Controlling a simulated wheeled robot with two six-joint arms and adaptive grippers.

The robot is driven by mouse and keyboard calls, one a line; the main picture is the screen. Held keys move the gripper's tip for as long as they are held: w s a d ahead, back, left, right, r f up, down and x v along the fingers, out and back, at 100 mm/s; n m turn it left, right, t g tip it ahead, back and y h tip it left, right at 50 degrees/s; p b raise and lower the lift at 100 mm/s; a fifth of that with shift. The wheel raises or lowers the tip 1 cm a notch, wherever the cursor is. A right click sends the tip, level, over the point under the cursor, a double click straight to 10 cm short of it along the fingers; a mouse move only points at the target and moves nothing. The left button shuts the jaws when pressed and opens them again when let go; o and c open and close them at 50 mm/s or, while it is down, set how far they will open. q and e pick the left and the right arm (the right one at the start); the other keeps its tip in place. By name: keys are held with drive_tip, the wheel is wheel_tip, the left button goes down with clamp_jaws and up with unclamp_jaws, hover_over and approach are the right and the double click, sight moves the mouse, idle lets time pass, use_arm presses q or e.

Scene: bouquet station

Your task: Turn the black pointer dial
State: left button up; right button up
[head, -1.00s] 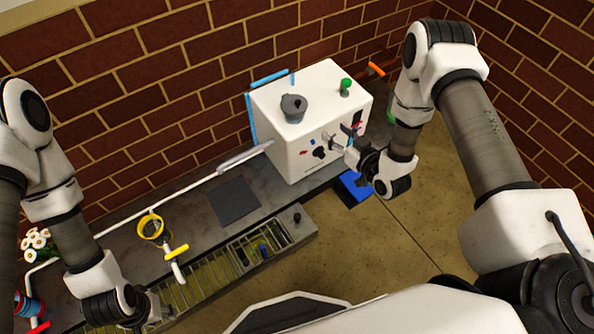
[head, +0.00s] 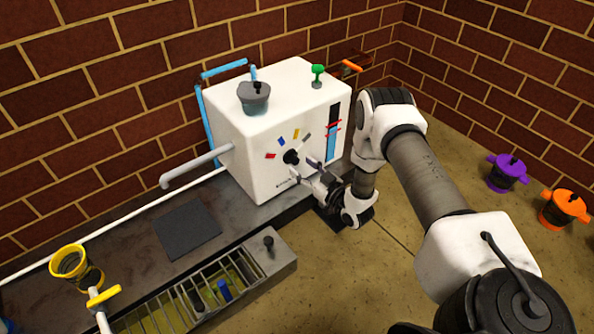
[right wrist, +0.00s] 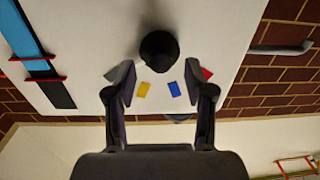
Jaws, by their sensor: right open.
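The black pointer dial (head: 291,157) is on the front face of the white box machine (head: 240,150), ringed by red, blue, yellow and grey marks. My right gripper (head: 302,178) is at the machine's front, close to the dial. In the right wrist view the dial (right wrist: 158,52) shows as a dark round knob just beyond and between the two fingertips of my right gripper (right wrist: 157,75). The fingers are spread open and the dial is apart from both. My left gripper is not in view.
A black and blue gauge with red marks (head: 333,132) is right of the dial. A grey pot (head: 254,96) and a green knob (head: 318,76) are on top. A grey pipe (head: 195,166) juts left. Purple (head: 507,172) and orange (head: 565,208) pots stand at right.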

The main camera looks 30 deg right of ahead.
sight(293, 159)
drive_tip(key=w+b, duration=0.1)
drive_tip(key=w, duration=0.2)
drive_tip(key=shift+a, duration=0.15)
drive_tip(key=shift+s, duration=0.1)
clamp_jaws()
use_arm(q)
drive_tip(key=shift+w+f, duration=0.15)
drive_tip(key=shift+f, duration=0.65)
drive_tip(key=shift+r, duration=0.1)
